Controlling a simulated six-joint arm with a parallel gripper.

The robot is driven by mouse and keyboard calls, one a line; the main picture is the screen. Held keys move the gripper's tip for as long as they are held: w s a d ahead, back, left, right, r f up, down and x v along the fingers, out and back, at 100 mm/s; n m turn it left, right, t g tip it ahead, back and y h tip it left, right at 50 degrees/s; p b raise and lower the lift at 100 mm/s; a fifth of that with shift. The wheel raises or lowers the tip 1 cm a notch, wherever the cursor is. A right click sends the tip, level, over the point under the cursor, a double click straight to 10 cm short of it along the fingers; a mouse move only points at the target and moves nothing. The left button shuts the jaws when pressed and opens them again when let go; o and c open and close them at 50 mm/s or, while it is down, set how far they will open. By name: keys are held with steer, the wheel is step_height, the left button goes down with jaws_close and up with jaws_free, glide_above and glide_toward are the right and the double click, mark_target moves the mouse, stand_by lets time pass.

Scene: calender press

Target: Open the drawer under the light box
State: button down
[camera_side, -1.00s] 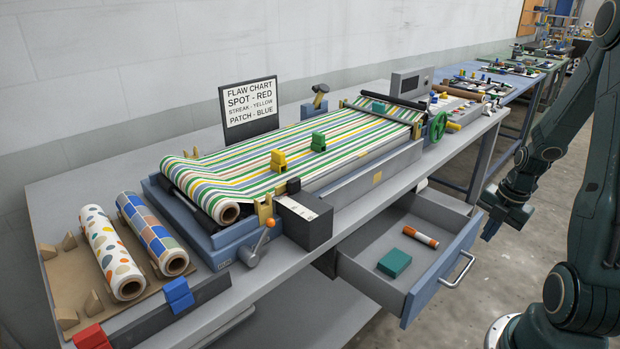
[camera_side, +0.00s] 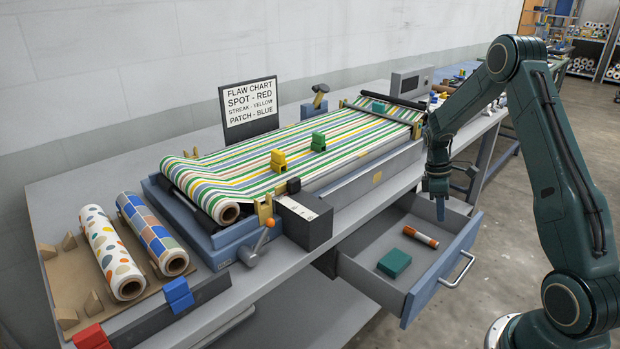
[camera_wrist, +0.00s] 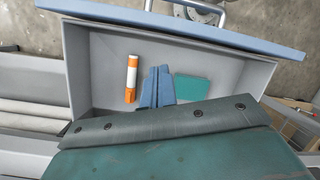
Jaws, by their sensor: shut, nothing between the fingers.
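The drawer (camera_side: 437,272) under the light box stands pulled out, with its blue front and metal handle (camera_side: 457,270) toward the aisle. Inside it lie an orange-and-white marker (camera_side: 420,237) and a teal block (camera_side: 394,263), both apart from my gripper. The light box (camera_side: 330,170) above carries striped fabric. My gripper (camera_side: 440,210) is shut and empty, pointing down above the back right part of the drawer. In the wrist view the blue fingers (camera_wrist: 157,88) are together, seen between the marker (camera_wrist: 131,78) and the teal block (camera_wrist: 191,90).
A yellow clip (camera_side: 278,161) and a green clip (camera_side: 318,142) sit on the fabric. A black box (camera_side: 304,221) and a crank lever (camera_side: 258,245) are at the bench front. Two patterned rolls lie at the left. The floor beyond the drawer front is clear.

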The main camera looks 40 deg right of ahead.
steer(key=w+a+m+g, duration=0.1)
steer(key=w+a+m, duration=0.1)
steer(key=w+m, duration=0.2)
steer(key=shift+w+a+f+m, duration=0.2)
steer(key=shift+w+a+m, duration=0.2)
steer(key=shift+w, duration=0.25)
steer(key=shift+f, duration=0.1)
steer(key=x, duration=1)
steer(key=shift+s+d, duration=0.1)
steer(key=shift+s, duration=2)
